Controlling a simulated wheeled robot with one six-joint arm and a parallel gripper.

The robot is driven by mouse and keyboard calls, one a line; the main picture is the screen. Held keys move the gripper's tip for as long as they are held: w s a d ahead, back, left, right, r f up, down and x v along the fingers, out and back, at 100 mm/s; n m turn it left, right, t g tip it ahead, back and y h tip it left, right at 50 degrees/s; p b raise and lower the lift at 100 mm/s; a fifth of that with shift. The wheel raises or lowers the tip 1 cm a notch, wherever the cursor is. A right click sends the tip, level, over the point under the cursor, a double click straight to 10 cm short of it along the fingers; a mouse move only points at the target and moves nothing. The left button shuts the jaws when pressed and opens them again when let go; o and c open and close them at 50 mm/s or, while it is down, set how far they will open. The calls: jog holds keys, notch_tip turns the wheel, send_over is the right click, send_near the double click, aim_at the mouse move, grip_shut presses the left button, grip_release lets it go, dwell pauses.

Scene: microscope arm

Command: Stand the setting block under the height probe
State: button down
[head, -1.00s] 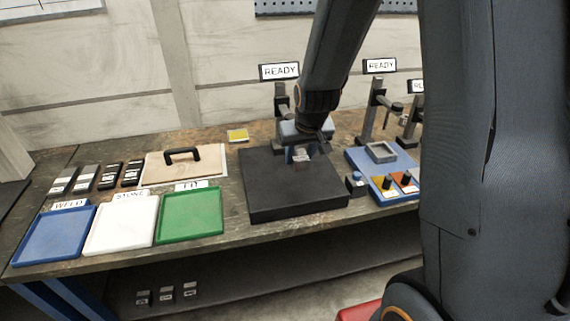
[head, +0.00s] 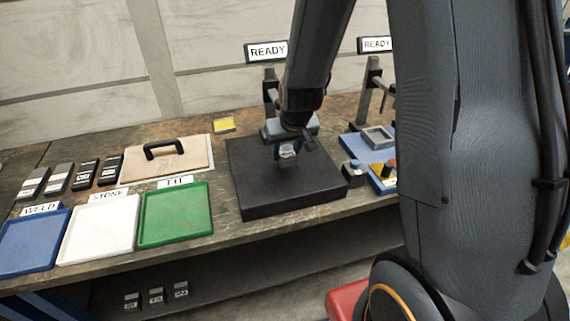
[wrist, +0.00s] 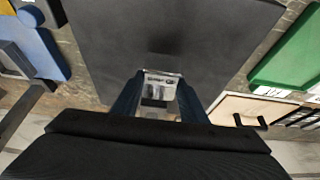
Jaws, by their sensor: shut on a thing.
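My gripper (wrist: 158,100) is shut on the setting block (wrist: 160,82), a small light-grey metal block with dark marks on its face. In the head view the block (head: 288,153) is between the fingertips, over the black surface plate (head: 320,192). I cannot tell whether it touches the plate. The height probe's stand (head: 269,92) rises behind the plate under a READY sign (head: 267,52). The probe tip itself is hidden behind my arm.
Blue (head: 32,243), white (head: 98,228) and green (head: 176,216) trays line the bench's left front. A wooden board with a black handle (head: 164,149) lies behind them. A blue station (head: 371,150) with another stand is close on the plate's right.

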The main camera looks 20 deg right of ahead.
aim_at(286, 161)
jog(key=shift+w, duration=0.1)
notch_tip(286, 161, down, 4)
jog(key=b, duration=0.4)
jog(key=shift+r, duration=0.2)
jog(key=shift+f, duration=0.15)
jog(key=c, duration=1.1)
grip_release()
